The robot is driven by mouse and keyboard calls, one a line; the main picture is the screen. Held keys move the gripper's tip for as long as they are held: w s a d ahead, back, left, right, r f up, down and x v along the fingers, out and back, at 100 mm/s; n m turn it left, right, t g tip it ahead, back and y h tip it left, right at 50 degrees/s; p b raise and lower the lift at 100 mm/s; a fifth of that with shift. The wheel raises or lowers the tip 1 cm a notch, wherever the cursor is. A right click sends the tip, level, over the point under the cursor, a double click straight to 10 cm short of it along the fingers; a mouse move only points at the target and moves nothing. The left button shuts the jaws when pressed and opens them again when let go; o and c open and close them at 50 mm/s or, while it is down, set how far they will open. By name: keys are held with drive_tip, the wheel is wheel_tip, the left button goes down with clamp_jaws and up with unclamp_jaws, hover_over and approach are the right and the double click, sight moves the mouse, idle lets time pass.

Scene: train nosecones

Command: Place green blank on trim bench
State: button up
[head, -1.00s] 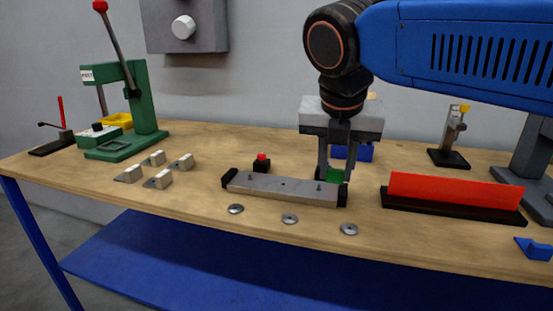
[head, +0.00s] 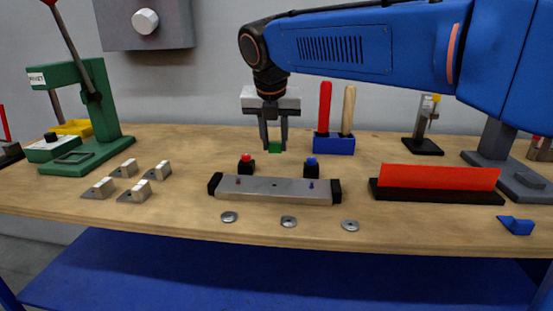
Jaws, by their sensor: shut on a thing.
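The green blank (head: 275,147) is a small green piece between the fingertips of my gripper (head: 273,147). My gripper is shut on it and holds it behind the grey bar fixture, near the middle of the bench; whether the blank touches the bench top I cannot tell. The wooden bench (head: 210,150) spans the view. No label shows which part, if any, is the trim bench.
The grey bar fixture (head: 275,189) lies in front, with a red-topped block (head: 247,165) and a blue-topped block (head: 311,168) behind it. A blue tool holder (head: 333,145), an orange-red strip (head: 440,177), a green press (head: 88,120) and several angled metal blocks (head: 135,191) stand around.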

drive_tip(key=shift+f, duration=2.45)
drive_tip(key=shift+f, duration=0.1)
drive_tip(key=o, duration=1)
drive_tip(key=v, duration=1.2)
drive_tip(key=shift+s, duration=0.15)
